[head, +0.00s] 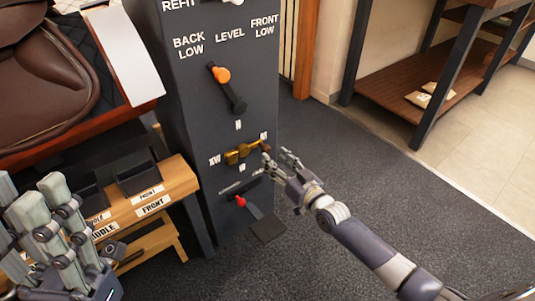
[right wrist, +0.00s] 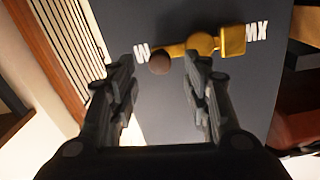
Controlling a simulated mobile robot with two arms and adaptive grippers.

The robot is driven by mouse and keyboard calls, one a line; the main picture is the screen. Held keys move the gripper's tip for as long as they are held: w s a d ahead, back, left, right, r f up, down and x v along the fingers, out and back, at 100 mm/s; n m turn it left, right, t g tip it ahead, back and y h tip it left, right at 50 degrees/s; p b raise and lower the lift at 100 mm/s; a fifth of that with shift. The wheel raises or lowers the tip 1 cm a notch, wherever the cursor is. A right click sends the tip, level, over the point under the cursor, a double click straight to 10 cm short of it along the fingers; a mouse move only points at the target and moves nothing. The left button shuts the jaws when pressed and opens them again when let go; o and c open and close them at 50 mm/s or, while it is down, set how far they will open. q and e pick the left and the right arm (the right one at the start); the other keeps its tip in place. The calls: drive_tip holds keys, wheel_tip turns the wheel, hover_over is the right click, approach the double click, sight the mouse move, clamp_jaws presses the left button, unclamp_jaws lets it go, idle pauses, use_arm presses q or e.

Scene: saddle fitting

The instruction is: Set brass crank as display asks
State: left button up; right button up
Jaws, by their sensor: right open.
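The brass crank (head: 244,152) is on the dark panel, among small letter labels; the left one reads XW. In the right wrist view the crank (right wrist: 202,45) lies roughly level, its brown knob (right wrist: 160,63) beside the label at the left, which is the picture-right label in the head view. My right gripper (head: 278,163) is open, just right of the crank. In the right wrist view its fingertips (right wrist: 160,75) stand apart with the knob between them in the picture; contact cannot be told. My left gripper (head: 45,215) is at the lower left, away from the crank. No display reading is legible.
An orange-knobbed lever (head: 220,75) sits higher on the panel (head: 180,100), under BACK LOW, LEVEL and FRONT LOW. A red-knobbed lever (head: 240,201) is below the crank. A wooden stand (head: 170,180) and a saddle (head: 45,70) are left.

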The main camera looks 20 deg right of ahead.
sight(268, 152)
drive_tip(key=shift+b+x, duration=0.85)
drive_tip(key=shift+x, duration=1.8)
clamp_jaws()
